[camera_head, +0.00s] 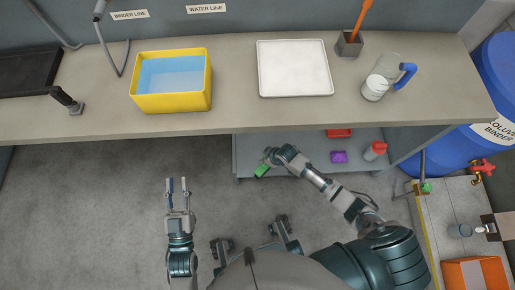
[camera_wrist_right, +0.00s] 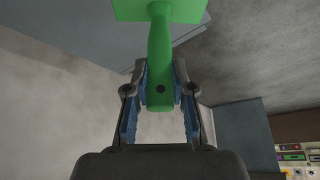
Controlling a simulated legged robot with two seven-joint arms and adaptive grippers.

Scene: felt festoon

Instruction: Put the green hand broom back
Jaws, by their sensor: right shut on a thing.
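The green hand broom (camera_head: 262,171) is in my right gripper (camera_head: 270,157), by the left end of the low shelf under the bench. In the right wrist view the right gripper (camera_wrist_right: 160,85) is shut on the broom's green handle (camera_wrist_right: 160,50), and the wide green head (camera_wrist_right: 160,10) is at the top edge, partly cut off. My left gripper (camera_head: 178,187) is open and empty over the floor, in front of the bench.
The low grey shelf (camera_head: 300,164) holds a red item (camera_head: 339,133), a purple item (camera_head: 339,157) and a red-capped container (camera_head: 375,150). On the bench (camera_head: 235,75) stand a yellow basin (camera_head: 172,101), a white tray (camera_head: 295,68) and a jug (camera_head: 378,83). A blue drum (camera_head: 490,95) is at right.

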